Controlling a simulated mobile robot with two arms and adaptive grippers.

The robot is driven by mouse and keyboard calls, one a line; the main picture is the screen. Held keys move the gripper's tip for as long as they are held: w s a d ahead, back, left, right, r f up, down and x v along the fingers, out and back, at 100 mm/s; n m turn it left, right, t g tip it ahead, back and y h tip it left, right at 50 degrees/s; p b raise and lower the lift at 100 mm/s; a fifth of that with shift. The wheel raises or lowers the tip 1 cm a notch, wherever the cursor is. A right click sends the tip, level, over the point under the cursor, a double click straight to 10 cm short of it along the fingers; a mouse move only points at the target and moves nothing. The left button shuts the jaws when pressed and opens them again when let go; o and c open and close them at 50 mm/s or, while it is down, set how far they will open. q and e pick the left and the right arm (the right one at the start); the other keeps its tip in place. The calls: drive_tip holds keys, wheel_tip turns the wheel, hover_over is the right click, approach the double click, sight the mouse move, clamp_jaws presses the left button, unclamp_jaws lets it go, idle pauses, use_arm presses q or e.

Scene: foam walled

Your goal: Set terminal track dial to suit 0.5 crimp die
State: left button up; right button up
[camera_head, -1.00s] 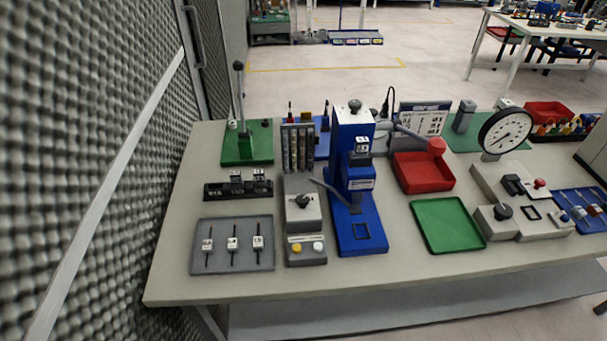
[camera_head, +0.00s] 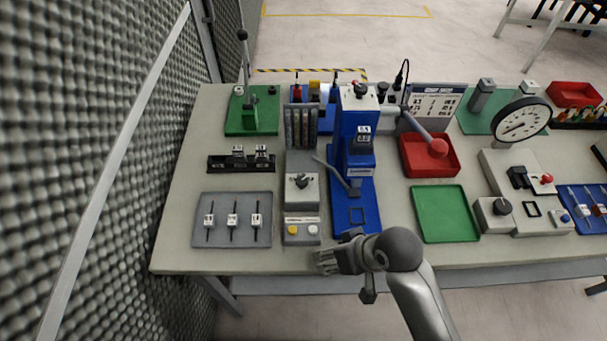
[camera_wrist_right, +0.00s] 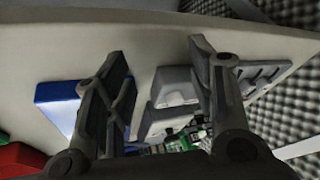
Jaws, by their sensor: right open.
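The terminal track dial appears to be the black knob (camera_head: 303,181) on the grey unit (camera_head: 302,201), left of the blue crimp press (camera_head: 366,205). Its exact pointer setting is too small to read. A die block with a white label (camera_head: 363,133) sits in the press head; its number is not legible. My right gripper (camera_head: 326,262) is at the table's front edge, just below the unit's yellow and white buttons. In the right wrist view it is open and empty (camera_wrist_right: 160,80), with the grey unit (camera_wrist_right: 172,92) beyond its fingers. My left gripper is not in view.
A grey tray (camera_head: 201,238) with three labelled pieces lies left of the unit. A black rack (camera_head: 227,165) holds labelled blocks behind it. The press lever with a red ball (camera_head: 439,147) reaches over a red tray (camera_head: 405,165). A green tray (camera_head: 445,214) is empty.

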drive_tip(key=w+a+r+n+g+y, duration=0.1)
drive_tip(key=w+a+r+n+g, duration=0.15)
drive_tip(key=a, duration=0.55)
drive_tip(key=w+a+r+n+g, duration=0.1)
drive_tip(key=w+a+r+n, duration=0.25)
drive_tip(key=a, duration=0.35)
drive_tip(key=h+p, duration=0.1)
drive_tip(key=h, duration=0.4)
approach(303, 181)
wheel_tip(303, 181, down, 8)
drive_tip(key=shift+f+p, duration=0.2)
drive_tip(key=shift+p, duration=1.05)
drive_tip(key=shift+f, duration=0.65)
drive_tip(key=c, duration=1)
